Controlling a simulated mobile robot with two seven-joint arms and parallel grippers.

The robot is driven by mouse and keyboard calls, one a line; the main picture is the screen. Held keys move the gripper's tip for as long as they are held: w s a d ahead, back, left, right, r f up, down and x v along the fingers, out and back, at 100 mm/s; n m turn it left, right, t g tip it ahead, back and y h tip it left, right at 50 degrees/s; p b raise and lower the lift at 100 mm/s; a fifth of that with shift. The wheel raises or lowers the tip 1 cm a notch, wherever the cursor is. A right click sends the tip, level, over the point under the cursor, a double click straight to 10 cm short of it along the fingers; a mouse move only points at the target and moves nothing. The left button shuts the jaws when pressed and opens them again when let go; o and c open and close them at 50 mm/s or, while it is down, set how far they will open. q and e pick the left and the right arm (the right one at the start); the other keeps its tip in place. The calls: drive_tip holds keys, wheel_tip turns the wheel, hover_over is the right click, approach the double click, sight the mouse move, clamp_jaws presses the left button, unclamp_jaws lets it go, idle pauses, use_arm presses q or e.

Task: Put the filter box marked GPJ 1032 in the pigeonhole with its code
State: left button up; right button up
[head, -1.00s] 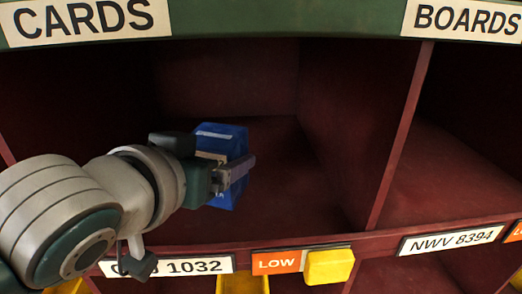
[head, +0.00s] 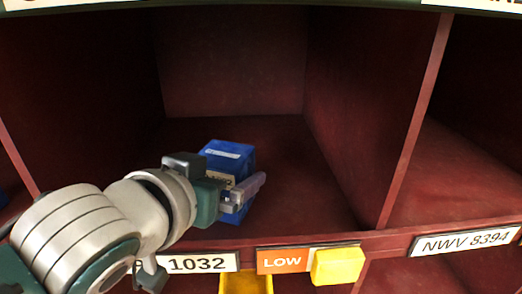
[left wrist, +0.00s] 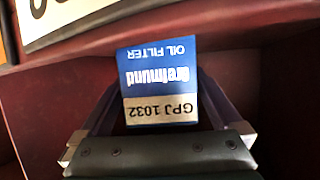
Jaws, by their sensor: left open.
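The blue filter box (head: 233,160) is inside the middle pigeonhole (head: 300,200), near its front, and appears to rest on the floor. In the left wrist view the box (left wrist: 160,70) shows "OIL FILTER" and "GPJ 1032", upside down in the picture. My left gripper (head: 241,190) reaches in from the left at the box. It is open, with one finger on either side of the box; whether they touch it I cannot tell. The label below this pigeonhole (head: 200,263) reads "1032", its left part hidden by my arm. My right gripper is not in view.
An orange "LOW" tag (head: 282,261) with a yellow slider (head: 338,266) sits on the front rail beside the label. A yellow bin (head: 246,283) is below. A divider (head: 415,130) separates the right pigeonhole, labelled NWV 8394 (head: 466,241). The pigeonhole is free behind the box.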

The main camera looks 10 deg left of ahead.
use_arm(q)
drive_tip(key=p+v, duration=0.3)
drive_tip(key=v, duration=0.9)
drive_tip(key=s+a+f+g, duration=0.1)
drive_tip(key=s+f+g, duration=0.1)
drive_tip(key=s, duration=0.3)
drive_tip(key=s+a+f+g+y, duration=0.1)
drive_tip(key=s+f+g, duration=0.1)
drive_tip(key=s+g, duration=0.2)
drive_tip(key=s+a+f+g, duration=0.2)
drive_tip(key=s+g, duration=0.1)
drive_tip(key=s, duration=0.3)
drive_tip(key=shift+f+m+g, duration=0.3)
drive_tip(key=shift+f+g, duration=0.1)
idle(0.6)
